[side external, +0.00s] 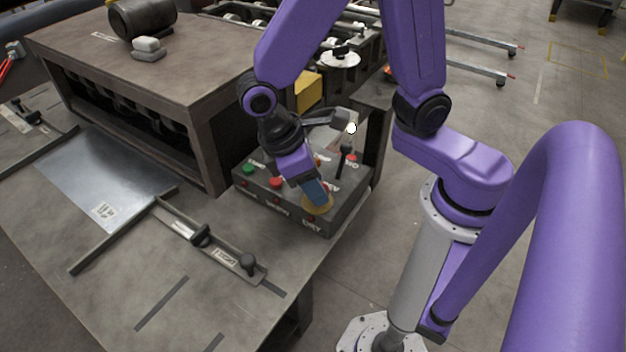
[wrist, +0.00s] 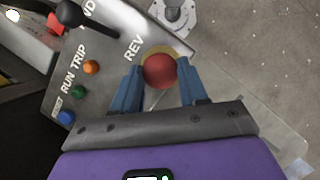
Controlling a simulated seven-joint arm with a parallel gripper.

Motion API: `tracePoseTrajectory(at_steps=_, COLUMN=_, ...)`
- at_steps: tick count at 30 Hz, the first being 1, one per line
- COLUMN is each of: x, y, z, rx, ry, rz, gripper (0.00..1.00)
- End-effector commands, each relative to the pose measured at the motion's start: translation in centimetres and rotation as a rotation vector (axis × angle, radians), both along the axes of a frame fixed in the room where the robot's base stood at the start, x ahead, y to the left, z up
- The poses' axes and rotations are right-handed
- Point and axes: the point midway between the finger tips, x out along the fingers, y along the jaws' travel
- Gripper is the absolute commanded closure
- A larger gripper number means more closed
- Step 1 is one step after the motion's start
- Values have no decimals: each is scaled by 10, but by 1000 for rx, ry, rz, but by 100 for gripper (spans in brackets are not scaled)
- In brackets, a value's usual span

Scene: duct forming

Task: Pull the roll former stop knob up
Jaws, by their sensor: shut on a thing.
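The stop knob (wrist: 159,71) is a round red mushroom head on a yellow ring (wrist: 160,51). It sits on the sloped control box (side external: 344,207). In the side view the yellow ring (side external: 317,204) shows below my fingers, and the red head is mostly hidden. My gripper (wrist: 160,80) has its blue fingers on either side of the red head, shut on it. In the side view my gripper (side external: 315,191) points down at the box's near right part. How high the knob stands above its ring is hard to tell.
A black-knobbed lever (wrist: 70,14) stands beside the REV label, close to my gripper. Orange (wrist: 91,67), green (wrist: 78,91) and blue (wrist: 66,117) buttons are on the same panel. The roll former housing (side external: 150,75) rises behind. A metal sheet (side external: 105,180) lies on the table at left.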

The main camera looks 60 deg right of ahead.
Motion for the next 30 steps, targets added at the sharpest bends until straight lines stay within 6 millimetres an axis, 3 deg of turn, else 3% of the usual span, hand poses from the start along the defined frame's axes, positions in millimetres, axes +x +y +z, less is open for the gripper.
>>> tracePoseTrajectory(at_steps=6, x=0, y=0, z=13, rx=1, ry=-1, rz=0, gripper=100)
tracePoseTrajectory(at_steps=13, x=0, y=0, z=13, rx=0, ry=0, rz=0, gripper=100)
tracePoseTrajectory(at_steps=14, x=0, y=0, z=13, rx=0, ry=0, rz=0, gripper=48)
tracePoseTrajectory(at_steps=15, x=0, y=0, z=13, rx=0, ry=0, rz=0, gripper=34)
tracePoseTrajectory(at_steps=16, x=1, y=0, z=13, rx=1, ry=-1, rz=0, gripper=31)
tracePoseTrajectory(at_steps=25, x=1, y=1, z=13, rx=1, ry=-1, rz=0, gripper=31)
tracePoseTrajectory(at_steps=30, x=5, y=6, z=26, rx=5, ry=-3, rz=1, gripper=31)
